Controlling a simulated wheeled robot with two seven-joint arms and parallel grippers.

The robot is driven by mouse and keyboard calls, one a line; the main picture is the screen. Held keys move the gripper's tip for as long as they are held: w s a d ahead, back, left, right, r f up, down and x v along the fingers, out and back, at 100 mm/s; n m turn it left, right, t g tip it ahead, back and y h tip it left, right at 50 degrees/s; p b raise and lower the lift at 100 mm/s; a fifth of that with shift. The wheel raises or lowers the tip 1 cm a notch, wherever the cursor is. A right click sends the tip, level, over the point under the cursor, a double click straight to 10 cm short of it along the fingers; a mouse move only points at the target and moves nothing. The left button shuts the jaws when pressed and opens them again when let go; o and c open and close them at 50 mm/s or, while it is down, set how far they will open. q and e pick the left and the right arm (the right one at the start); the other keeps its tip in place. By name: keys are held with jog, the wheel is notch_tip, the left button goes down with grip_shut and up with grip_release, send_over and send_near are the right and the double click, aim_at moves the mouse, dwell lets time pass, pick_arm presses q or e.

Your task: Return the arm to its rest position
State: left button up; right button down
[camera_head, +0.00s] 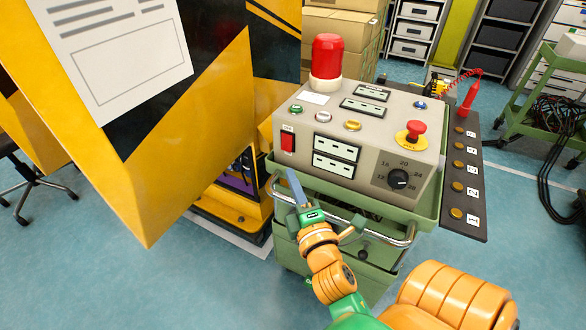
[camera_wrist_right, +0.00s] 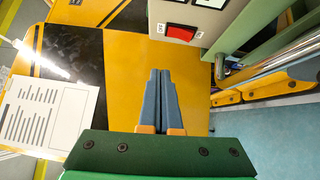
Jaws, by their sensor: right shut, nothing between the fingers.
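My right gripper (camera_head: 294,182) is in front of the control box, just below and beside the red switch (camera_head: 288,142). In the right wrist view my right gripper (camera_wrist_right: 160,74) has its two blue fingers together with nothing between them. The red switch also shows near the top of the right wrist view (camera_wrist_right: 181,32), apart from the fingertips. The right arm (camera_head: 333,272) reaches up from the bottom of the head view. My left gripper is not in either view.
The grey control box (camera_head: 262,128) sits on a green cart (camera_head: 428,218) with a metal handle (camera_head: 404,238). A red beacon (camera_head: 326,58) stands on the box. A yellow machine panel (camera_head: 190,130) is close on the left. A dark strip of numbered buttons (camera_head: 473,205) is at the right.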

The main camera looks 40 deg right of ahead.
dwell(0.3)
jog(key=s+a+f+m+g+y+p, duration=0.2)
jog(key=a+f+g, duration=0.1)
jog(key=f, duration=0.6)
jog(key=s+a+f+m+g+y+p, duration=0.15)
jog(key=a+f, duration=0.25)
jog(key=f, duration=0.5)
jog(key=s+a+f+m+g+y+p, duration=0.1)
jog(key=s+a+f+m+g+y, duration=0.15)
jog(key=f, duration=0.55)
jog(key=s+f+m+g+p, duration=0.1)
jog(key=s+f+m+g, duration=0.1)
jog(key=s, duration=0.5)
jog(key=s+f+m+g+p, duration=0.1)
jog(key=s+f+m+g, duration=0.1)
jog(key=s+f+g, duration=0.2)
jog(key=s+f+m+g+y+p, duration=0.1)
jog(key=s+f+g, duration=0.2)
jog(key=s, duration=0.9)
notch_tip(320, 180, down, 3)
jog(key=shift+s+d+f+m, duration=0.2)
jog(key=shift+s+d+m, duration=0.05)
jog(key=shift+d+m, duration=0.2)
